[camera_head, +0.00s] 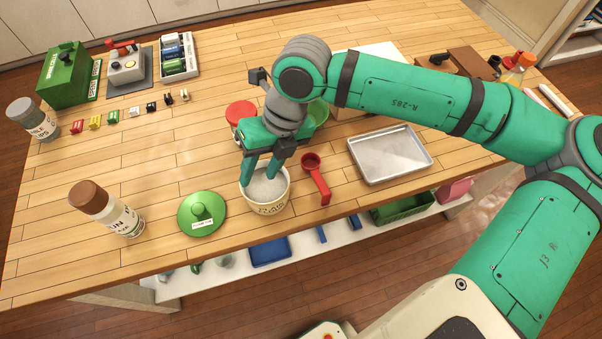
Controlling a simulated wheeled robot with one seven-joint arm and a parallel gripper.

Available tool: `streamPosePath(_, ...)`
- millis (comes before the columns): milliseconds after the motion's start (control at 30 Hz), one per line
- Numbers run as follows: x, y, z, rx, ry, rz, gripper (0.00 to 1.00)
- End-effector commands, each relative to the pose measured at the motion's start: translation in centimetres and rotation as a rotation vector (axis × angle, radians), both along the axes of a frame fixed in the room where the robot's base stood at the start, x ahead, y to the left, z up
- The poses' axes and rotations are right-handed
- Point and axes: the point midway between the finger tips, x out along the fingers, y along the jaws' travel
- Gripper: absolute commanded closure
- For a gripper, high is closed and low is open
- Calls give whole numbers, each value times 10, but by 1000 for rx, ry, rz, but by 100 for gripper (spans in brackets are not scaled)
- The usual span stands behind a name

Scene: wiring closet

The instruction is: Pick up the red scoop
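The red scoop (321,186) lies on the wooden table, its round cup toward the back and its handle pointing to the front. It is just right of a cream bowl (268,208) filled with pale grains. My gripper (259,178) points down over the bowl, left of the scoop. Its two green fingers are apart with nothing visible between them. The fingertips are at or in the bowl's opening; whether they touch the grains I cannot tell. The scoop is not touched by the gripper and is in full view.
A metal tray (391,156) lies right of the scoop. A green lid (202,213) and a brown-capped bottle (108,210) stand to the left. A red lid (240,112) is behind my gripper. My arm spans the right side. Bare table lies around the scoop's handle.

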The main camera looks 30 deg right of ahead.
Motion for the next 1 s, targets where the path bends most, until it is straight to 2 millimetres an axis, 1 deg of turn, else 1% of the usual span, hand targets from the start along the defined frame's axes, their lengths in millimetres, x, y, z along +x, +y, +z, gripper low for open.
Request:
streamPosePath(33,-6,-27,-3,-74,25,-41,61)
streamPosePath(100,-16,-58,-7,-158,56,-87,61)
streamPosePath(200,-28,-93,-8,-251,92,-140,61)
streamPosePath(300,-37,-116,-8,-310,116,-174,61)
streamPosePath(333,-38,-120,-8,-323,120,-182,61)
streamPosePath(467,-43,-129,-15,-344,131,-194,61)
streamPosePath(733,-43,-128,-53,-343,132,-194,61)
streamPosePath(1000,-44,-128,-71,-343,130,-193,61)
